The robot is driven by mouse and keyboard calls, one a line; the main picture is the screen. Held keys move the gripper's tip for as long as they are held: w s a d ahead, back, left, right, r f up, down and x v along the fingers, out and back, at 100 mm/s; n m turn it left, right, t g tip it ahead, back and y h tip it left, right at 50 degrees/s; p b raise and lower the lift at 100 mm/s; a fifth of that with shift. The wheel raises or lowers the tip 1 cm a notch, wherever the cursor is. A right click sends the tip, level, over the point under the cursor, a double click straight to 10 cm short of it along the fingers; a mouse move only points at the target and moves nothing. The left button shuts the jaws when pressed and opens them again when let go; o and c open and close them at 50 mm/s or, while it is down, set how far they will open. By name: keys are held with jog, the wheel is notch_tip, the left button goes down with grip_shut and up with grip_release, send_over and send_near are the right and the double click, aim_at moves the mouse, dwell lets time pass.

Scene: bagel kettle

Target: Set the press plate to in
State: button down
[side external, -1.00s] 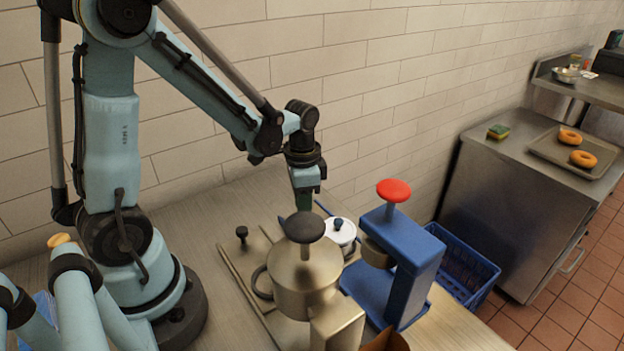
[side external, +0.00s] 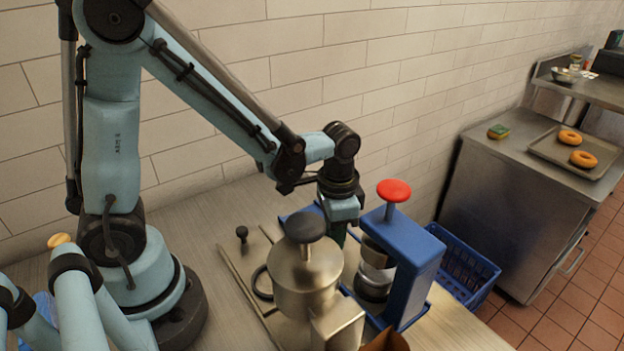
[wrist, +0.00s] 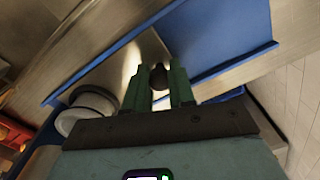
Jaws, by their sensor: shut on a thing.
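The blue press (side external: 415,262) with a red knob (side external: 394,190) stands right of centre in the side external view. A round metal and pale piece (side external: 375,285) sits low under its press head. In the wrist view, a round pale piece (wrist: 88,108) lies to the left and a broad blue surface (wrist: 225,35) to the right. My gripper (side external: 338,236) is just left of the blue press, partly hidden behind a black knob. In the wrist view, its green fingers are shut on a small dark knob (wrist: 158,73). I cannot tell clearly how that knob joins the plate.
A blue basket (side external: 468,262) lies right of the blue press. A tiled wall (side external: 240,90) runs behind. A tray (side external: 545,150) of bagels is far right.

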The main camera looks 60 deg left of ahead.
jog(key=shift+d, duration=0.3)
jog(key=c, duration=1)
grip_release()
jog(key=shift+a, duration=0.1)
jog(key=shift+r, duration=0.1)
notch_tip(320, 180, up, 12)
jog(key=shift+f, duration=0.1)
jog(key=s+a+n+t, duration=0.1)
jog(key=t, duration=0.1)
jog(key=s+a+n+t, duration=0.1)
jog(key=a+n+t, duration=0.1)
jog(key=s+a+n+t, duration=0.1)
jog(key=a+t, duration=0.1)
jog(key=t, duration=0.1)
jog(key=shift+s, duration=0.3)
